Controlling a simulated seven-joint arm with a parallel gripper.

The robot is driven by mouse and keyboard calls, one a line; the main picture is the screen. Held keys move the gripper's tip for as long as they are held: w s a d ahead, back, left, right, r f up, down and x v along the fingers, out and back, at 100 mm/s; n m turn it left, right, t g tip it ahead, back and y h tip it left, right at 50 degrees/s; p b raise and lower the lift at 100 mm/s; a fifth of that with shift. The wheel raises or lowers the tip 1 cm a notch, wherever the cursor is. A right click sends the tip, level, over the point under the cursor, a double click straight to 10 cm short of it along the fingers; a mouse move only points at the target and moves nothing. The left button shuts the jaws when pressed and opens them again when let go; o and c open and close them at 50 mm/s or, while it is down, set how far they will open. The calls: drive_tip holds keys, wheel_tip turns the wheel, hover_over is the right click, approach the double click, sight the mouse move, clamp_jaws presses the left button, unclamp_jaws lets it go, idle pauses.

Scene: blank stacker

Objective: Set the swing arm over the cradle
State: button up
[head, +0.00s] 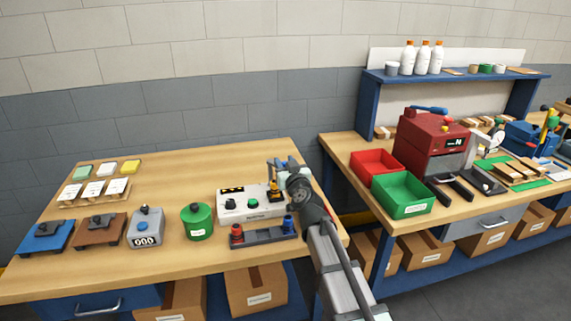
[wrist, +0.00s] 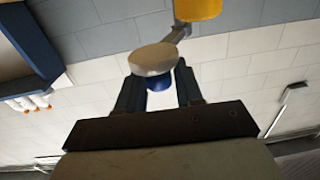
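The pale stacker machine (head: 251,204) stands at the right end of the left bench, with a black knob and a green button on its front. My gripper (head: 279,168) is at the machine's back right. In the wrist view, the fingers (wrist: 160,90) stand on either side of a blue piece (wrist: 160,84) under a cream disc (wrist: 153,58) and appear shut on it. A grey metal arm (wrist: 178,38), seemingly the swing arm, runs from there toward an orange-yellow part (wrist: 198,9). An orange part (head: 274,186) also shows on the machine in the head view. I cannot clearly pick out the cradle.
A dark rack (head: 263,238) with a red and a blue post sits in front of the machine. A green canister (head: 197,221) and a grey counter (head: 145,228) stand to its left. Red (head: 376,163) and green (head: 402,194) bins are on the right bench. The left bench's back middle is clear.

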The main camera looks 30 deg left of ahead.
drive_tip(key=shift+o, duration=1.1)
drive_tip(key=shift+r, duration=0.1)
drive_tip(key=shift+r, duration=5)
drive_tip(key=shift+c, duration=0.3)
